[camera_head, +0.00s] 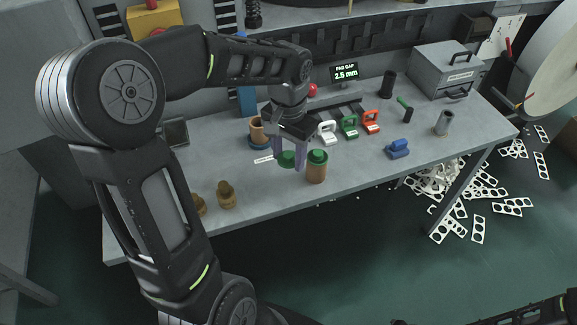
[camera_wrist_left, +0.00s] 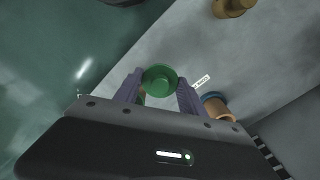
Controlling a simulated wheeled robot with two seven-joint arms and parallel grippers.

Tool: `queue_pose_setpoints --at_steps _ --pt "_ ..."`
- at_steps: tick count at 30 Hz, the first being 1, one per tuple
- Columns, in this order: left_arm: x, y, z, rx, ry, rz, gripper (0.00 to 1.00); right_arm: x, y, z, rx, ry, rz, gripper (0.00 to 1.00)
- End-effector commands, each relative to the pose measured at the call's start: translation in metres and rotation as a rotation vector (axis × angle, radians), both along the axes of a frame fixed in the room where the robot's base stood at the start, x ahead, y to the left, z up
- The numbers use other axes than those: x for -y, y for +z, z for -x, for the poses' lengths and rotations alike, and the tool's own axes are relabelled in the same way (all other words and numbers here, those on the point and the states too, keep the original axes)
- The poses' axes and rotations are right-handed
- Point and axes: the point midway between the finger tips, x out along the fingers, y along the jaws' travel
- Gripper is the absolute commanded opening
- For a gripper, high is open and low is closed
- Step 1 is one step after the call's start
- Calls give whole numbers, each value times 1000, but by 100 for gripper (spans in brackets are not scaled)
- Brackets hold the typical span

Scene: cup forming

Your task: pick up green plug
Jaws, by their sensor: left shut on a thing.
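A green plug (camera_head: 287,158) is between the purple fingers of my left gripper (camera_head: 288,156), which is shut on it above the front part of the bench. In the left wrist view the plug (camera_wrist_left: 160,79) shows as a round green disc between the fingertips of the left gripper (camera_wrist_left: 160,92). A brown cylinder (camera_head: 316,173) with another green piece (camera_head: 317,156) on top stands just right of the gripper. In the wrist view this cylinder is mostly hidden behind a finger. My right gripper is not in view.
A tan cup (camera_head: 257,130) on a blue ring stands behind left. Brass pieces (camera_head: 226,194) stand near the front left edge. White, green (camera_head: 349,126) and red gauges line the back.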

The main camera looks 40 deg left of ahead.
Motion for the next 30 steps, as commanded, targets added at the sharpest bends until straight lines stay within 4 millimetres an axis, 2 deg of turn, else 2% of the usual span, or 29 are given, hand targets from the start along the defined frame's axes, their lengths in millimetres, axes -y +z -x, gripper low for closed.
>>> queue_pose_setpoints --at_steps 3,6,25,30 --pt "0 15 0 2 0 0 7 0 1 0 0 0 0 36" --pt "0 19 0 1 -1 1 7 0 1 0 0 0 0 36" --pt "1 19 0 0 -1 1 7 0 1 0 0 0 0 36" --pt "9 17 -2 -1 -23 1 7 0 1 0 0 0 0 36"
